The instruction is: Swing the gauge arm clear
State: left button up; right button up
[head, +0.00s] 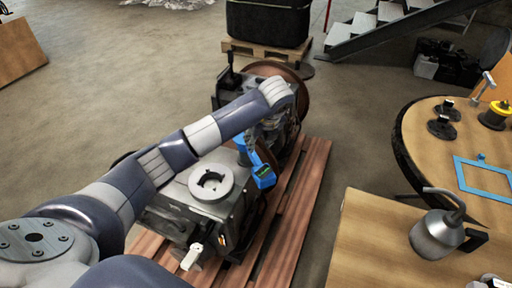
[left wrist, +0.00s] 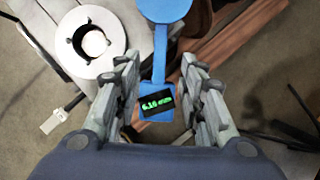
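The blue gauge arm (head: 262,172) stands out over the engine block (head: 205,205) on the pallet. In the left wrist view its small display box (left wrist: 157,104) shows green digits, and a blue bar runs from it up to a round blue head (left wrist: 165,10). My left gripper (left wrist: 157,75) is open, with one finger on each side of the display box and bar. Gaps show between the fingers and the box. In the head view my left gripper (head: 262,138) is partly hidden by my own arm. My right gripper is in neither view.
A pale ring (head: 210,183) lies on top of the block. The reddish wooden pallet (head: 305,185) carries the engine. At right, a wooden table (head: 375,245) holds a metal oil can (head: 437,235). A round table (head: 430,160) stands behind it. Floor between pallet and tables is clear.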

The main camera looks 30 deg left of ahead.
aim_at(255, 171)
pick_arm(q)
jog(key=shift+v, duration=1.4)
jog(key=shift+s+f, duration=0.1)
jog(key=shift+f, duration=0.2)
jog(key=c, duration=0.8)
jog(key=s+f+m+h, duration=0.1)
jog(key=f+m, duration=0.1)
jog(key=s+f+m+h, duration=0.1)
jog(key=f, duration=0.1)
jog(key=s+f+m+h, duration=0.1)
jog(key=f+m+h, duration=0.1)
jog(key=shift+s+a+f+m, duration=0.15)
jog(key=shift+s+f+m, duration=0.1)
jog(key=shift+s+m, duration=0.1)
grip_shut()
jog(key=s+a+r+m+t+h, duration=0.1)
jog(key=s+a+m+t+h, duration=0.5)
jog(key=a+m, duration=0.55)
jog(key=w+d+f+g+y+p, duration=0.1)
jog(key=w+d+f, duration=0.6)
jog(key=shift+w+m+g, duration=0.3)
jog(key=shift+m+g, duration=0.1)
